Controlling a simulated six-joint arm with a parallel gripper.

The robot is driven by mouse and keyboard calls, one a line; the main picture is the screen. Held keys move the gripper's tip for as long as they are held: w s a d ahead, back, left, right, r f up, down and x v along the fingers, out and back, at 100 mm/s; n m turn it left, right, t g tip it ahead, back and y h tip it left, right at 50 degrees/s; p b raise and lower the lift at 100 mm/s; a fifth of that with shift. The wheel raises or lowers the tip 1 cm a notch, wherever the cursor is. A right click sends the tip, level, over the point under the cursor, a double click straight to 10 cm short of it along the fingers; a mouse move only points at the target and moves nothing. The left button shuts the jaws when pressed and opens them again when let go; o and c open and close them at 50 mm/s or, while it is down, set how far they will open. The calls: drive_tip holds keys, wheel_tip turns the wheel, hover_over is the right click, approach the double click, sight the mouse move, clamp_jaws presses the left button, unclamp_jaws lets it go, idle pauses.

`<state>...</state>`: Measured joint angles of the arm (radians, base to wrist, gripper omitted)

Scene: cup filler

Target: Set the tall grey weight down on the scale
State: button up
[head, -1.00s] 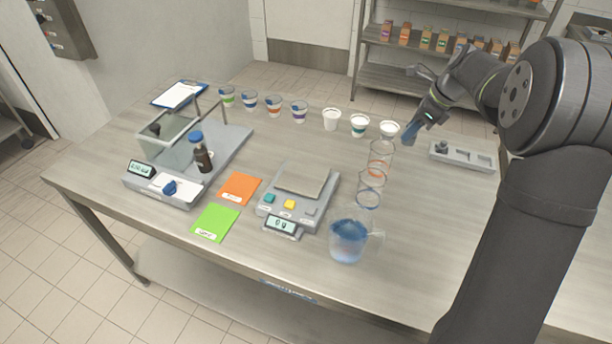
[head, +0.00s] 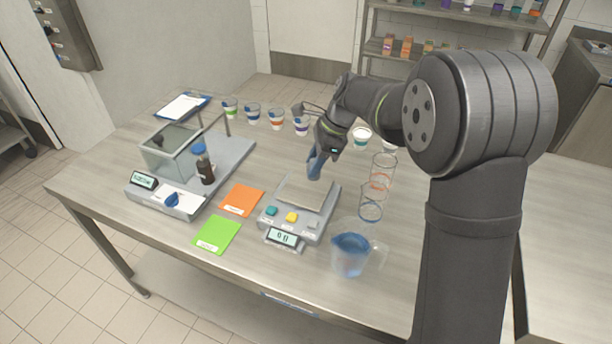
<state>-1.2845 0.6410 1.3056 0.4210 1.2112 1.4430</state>
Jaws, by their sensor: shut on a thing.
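The scale (head: 262,221) is a grey box with a square metal plate (head: 306,193), coloured buttons and a lit display (head: 283,237) that seems to read zero. Its plate looks empty. My gripper (head: 314,166), with blue fingers, points down just behind the plate's far edge, at a height I cannot judge exactly. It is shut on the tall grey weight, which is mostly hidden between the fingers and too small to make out.
A clear jug of blue liquid (head: 352,262) stands right of the scale, with clear cylinders (head: 372,207) behind it. Orange (head: 241,200) and green (head: 216,234) cards lie left. A tank device (head: 172,150) is farther left. Several cups (head: 276,120) line the back.

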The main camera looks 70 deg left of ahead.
drive_tip(key=shift+s+a+f, duration=0.7)
drive_tip(key=shift+s+a, duration=0.05)
drive_tip(key=shift+s, duration=0.1)
drive_tip(key=shift+f, duration=1.9)
drive_tip(key=shift+f, duration=0.2)
drive_tip(key=o, duration=1.1)
drive_tip(key=shift+c, duration=0.2)
drive_tip(key=v, duration=1.2)
drive_tip(key=shift+r, duration=0.2)
